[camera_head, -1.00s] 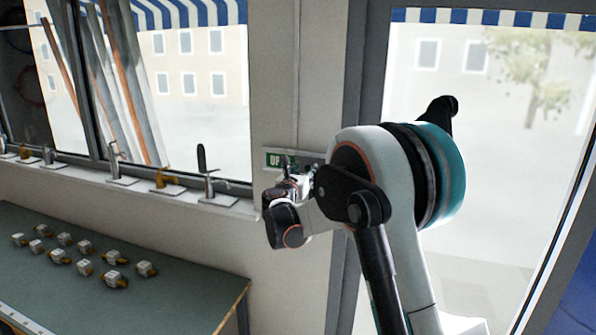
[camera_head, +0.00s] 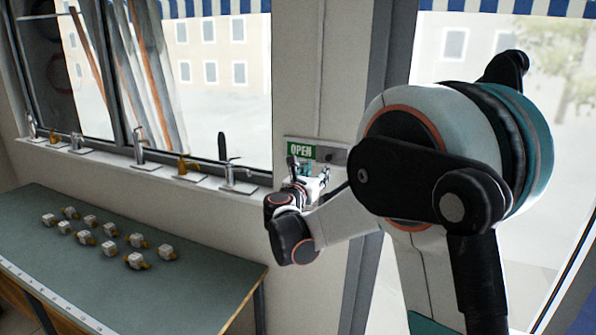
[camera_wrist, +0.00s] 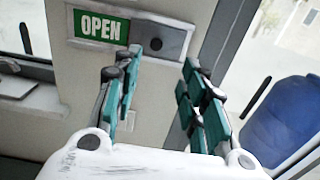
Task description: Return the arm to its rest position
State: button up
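My gripper (camera_head: 310,175) is in front of the wall pillar between the window and the glass door, just below a green OPEN sign (camera_head: 301,150) in the head view. In the wrist view my gripper (camera_wrist: 163,60) has its two teal-padded fingers apart with nothing between them. The sign (camera_wrist: 101,28) and the grey plate with a dark round knob (camera_wrist: 156,43) beside it lie beyond the fingertips. My arm is bent, with its large elbow at the right of the head view.
A green-topped table (camera_head: 205,295) with several small white-and-brass fittings (camera_head: 137,261) stands at lower left. Taps (camera_head: 139,152) line the window sill above it. A blue barrel-like object (camera_wrist: 285,120) is at the right in the wrist view.

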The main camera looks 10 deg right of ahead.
jog(key=s+d+f+m+g+y+b, duration=0.25)
jog(key=s+f+m+b, duration=0.45)
jog(key=s, duration=0.4)
jog(key=s+d+f+m+g+y+b, duration=0.1)
jog(key=s+d+f+m+g+b, duration=0.25)
jog(key=s+f+m, duration=0.55)
jog(key=s+a+f+m+y+b, duration=0.2)
jog(key=s+a+f+m+b, duration=0.1)
jog(key=s, duration=0.4)
jog(key=s+a+f+m+g+y+b, duration=0.1)
jog(key=s+f+m+b, duration=0.3)
jog(key=s, duration=0.4)
jog(key=s+a+f+m+y+b, duration=0.3)
jog(key=s+a+f+m+y, duration=0.1)
jog(key=s+f, duration=0.3)
jog(key=shift+s+a+f+m+b, duration=0.35)
jog(key=shift+s+m, duration=0.25)
jog(key=shift+m, duration=0.2)
jog(key=shift+c, duration=0.3)
